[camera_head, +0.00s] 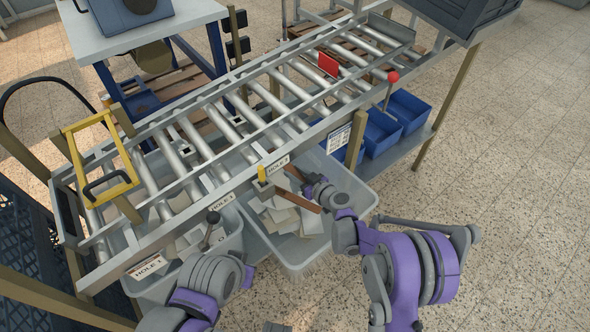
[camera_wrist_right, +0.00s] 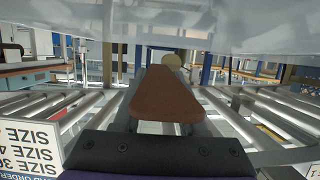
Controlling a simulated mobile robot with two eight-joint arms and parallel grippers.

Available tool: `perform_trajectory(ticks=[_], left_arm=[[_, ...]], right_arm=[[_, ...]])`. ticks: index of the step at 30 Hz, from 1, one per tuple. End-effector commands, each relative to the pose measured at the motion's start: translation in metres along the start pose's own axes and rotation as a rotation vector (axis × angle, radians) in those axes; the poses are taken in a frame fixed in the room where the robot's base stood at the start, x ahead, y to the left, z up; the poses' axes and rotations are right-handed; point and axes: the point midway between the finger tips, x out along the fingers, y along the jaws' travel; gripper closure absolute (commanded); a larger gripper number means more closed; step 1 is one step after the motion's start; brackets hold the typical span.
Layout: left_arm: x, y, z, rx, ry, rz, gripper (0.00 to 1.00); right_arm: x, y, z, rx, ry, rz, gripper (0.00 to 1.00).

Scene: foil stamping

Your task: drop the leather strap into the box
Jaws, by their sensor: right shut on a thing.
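The brown leather strap (camera_head: 299,201) is held by my right gripper (camera_head: 311,187), over the grey translucent box (camera_head: 303,256) beside the conveyor. In the right wrist view the strap (camera_wrist_right: 160,97) extends forward from the gripper, its wide rounded end nearest the camera. The right fingertips are mostly hidden by the strap and the gripper's body. The strap appears above the box's contents; the exact gap is hard to judge.
Several pale flat pieces (camera_head: 283,217) lie in the box. A second grey bin stands to its left. The roller conveyor (camera_head: 217,123) runs behind, with a yellow-topped lever (camera_head: 262,174) close to my gripper. Blue bins (camera_head: 405,109) sit at right. The floor at right is clear.

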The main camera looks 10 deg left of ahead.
Motion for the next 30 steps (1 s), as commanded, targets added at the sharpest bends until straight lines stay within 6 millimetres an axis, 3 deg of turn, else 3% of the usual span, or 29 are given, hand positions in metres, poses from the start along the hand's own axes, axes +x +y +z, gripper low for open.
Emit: perform_trajectory(ticks=[7, 18, 19, 24, 30], left_arm=[[0.021, 0.000, 0.008, 0.000, -0.008, 0.000, 1.00], [0.023, 0.000, 0.009, 0.000, -0.009, 0.000, 1.00], [0.023, 0.000, 0.009, 0.000, -0.009, 0.000, 1.00], [0.023, 0.000, 0.009, 0.000, -0.009, 0.000, 1.00], [0.023, 0.000, 0.009, 0.000, -0.009, 0.000, 1.00]], right_arm=[[0.010, 0.000, 0.031, 0.001, -0.001, 0.000, 1.00], [0.011, 0.000, 0.036, 0.000, 0.000, 0.000, 1.00], [0.011, 0.000, 0.036, 0.000, 0.000, 0.000, 0.54], [0.011, 0.000, 0.036, 0.000, 0.000, 0.000, 0.24], [0.011, 0.000, 0.036, 0.000, 0.000, 0.000, 0.24]])
